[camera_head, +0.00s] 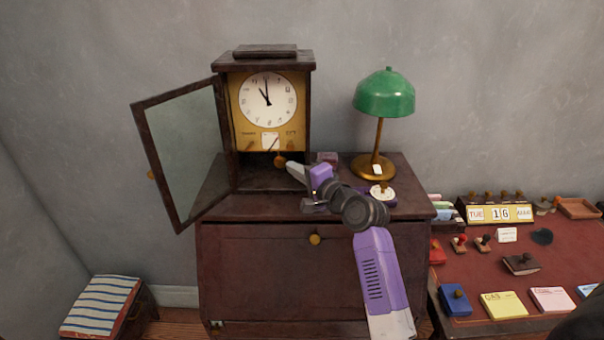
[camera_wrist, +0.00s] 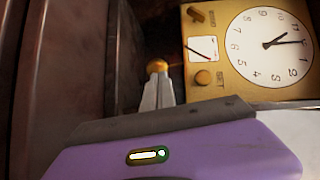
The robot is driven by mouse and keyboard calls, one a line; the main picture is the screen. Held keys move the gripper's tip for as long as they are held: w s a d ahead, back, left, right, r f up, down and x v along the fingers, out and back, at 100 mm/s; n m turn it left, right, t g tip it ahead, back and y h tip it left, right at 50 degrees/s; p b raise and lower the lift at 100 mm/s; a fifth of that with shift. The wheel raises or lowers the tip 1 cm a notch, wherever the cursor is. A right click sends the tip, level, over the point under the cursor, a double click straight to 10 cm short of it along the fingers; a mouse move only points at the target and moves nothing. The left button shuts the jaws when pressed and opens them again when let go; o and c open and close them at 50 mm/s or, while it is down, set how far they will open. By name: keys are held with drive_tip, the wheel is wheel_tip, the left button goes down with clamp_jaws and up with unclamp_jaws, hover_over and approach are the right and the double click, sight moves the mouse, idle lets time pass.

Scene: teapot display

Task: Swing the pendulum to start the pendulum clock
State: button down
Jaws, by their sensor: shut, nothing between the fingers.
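The pendulum clock (camera_head: 312,110) stands on a dark wooden cabinet, its glass door (camera_head: 185,150) swung open to the left. Its white dial (camera_head: 267,98) reads about eleven. The round orange-brown pendulum bob (camera_head: 280,160) hangs below the gold face plate; its upper rod is hidden. My gripper (camera_head: 290,166) reaches from the lower right to the clock's opening, its tip close beside the bob. In the wrist view the shut, empty fingers (camera_wrist: 158,84) point at the bob (camera_wrist: 157,66), which shows just beyond their tips. I cannot tell whether they touch.
My arm passes over the cabinet (camera_head: 260,260). A lower red desk (camera_head: 470,265) at right holds stamps, note pads and a date display (camera_head: 499,213). A striped stool (camera_head: 100,303) stands lower left.

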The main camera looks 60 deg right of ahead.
sight(284, 162)
drive_tip(key=shift+x, duration=1.75)
